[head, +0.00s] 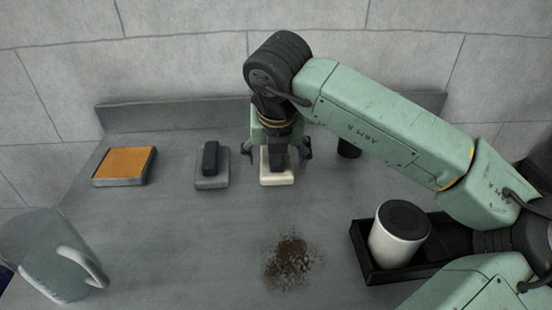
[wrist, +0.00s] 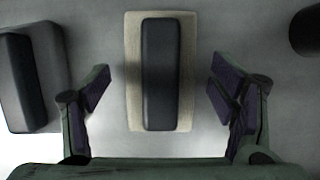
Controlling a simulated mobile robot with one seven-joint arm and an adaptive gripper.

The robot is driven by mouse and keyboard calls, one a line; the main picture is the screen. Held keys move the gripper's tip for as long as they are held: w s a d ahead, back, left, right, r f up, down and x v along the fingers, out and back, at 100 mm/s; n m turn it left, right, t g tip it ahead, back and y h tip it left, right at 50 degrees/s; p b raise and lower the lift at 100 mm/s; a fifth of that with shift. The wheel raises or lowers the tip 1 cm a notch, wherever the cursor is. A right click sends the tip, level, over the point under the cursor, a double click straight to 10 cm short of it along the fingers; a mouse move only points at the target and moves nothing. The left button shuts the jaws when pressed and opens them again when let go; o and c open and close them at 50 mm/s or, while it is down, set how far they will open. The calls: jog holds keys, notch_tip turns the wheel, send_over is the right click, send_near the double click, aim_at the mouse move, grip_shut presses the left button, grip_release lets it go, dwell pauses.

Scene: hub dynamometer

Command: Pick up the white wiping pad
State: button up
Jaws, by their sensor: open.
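The white wiping pad (head: 277,180) lies on the grey counter near the back, below my gripper. In the wrist view it is a pale cream rectangle (wrist: 133,75) with a dark block-shaped handle (wrist: 160,75) along its middle. My gripper (head: 278,155) points down over the pad. In the wrist view the gripper's fingers (wrist: 162,100) are open, one on each side of the pad with a gap to it. In the head view my gripper hides the pad's upper part.
A grey pad with a dark handle (head: 212,167) lies left of the white pad. Further left is an orange-topped block (head: 124,166). A dark cylinder (head: 348,148) stands close on the right. A pitcher (head: 52,258), brown specks (head: 290,262) and a white canister (head: 398,240) in a black tray (head: 374,273) are nearer.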

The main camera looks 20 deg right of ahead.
jog(key=shift+c, duration=0.3)
jog(key=c, duration=1.2)
jog(key=shift+r, duration=0.15)
jog(key=shift+r, duration=0.3)
jog(key=b+v, duration=0.1)
jog(key=v, duration=0.1)
jog(key=shift+a+r, duration=0.1)
jog(key=shift+r, duration=0.25)
jog(key=s+a, duration=0.2)
jog(key=s, duration=0.2)
jog(key=s+a+r+b, duration=0.1)
jog(key=s+a, duration=0.2)
jog(key=s, duration=0.1)
jog(key=s+a+b, duration=0.1)
jog(key=s+a, duration=0.2)
jog(key=s, duration=0.2)
jog(key=shift+r, duration=0.25)
jog(key=shift+w, duration=0.1)
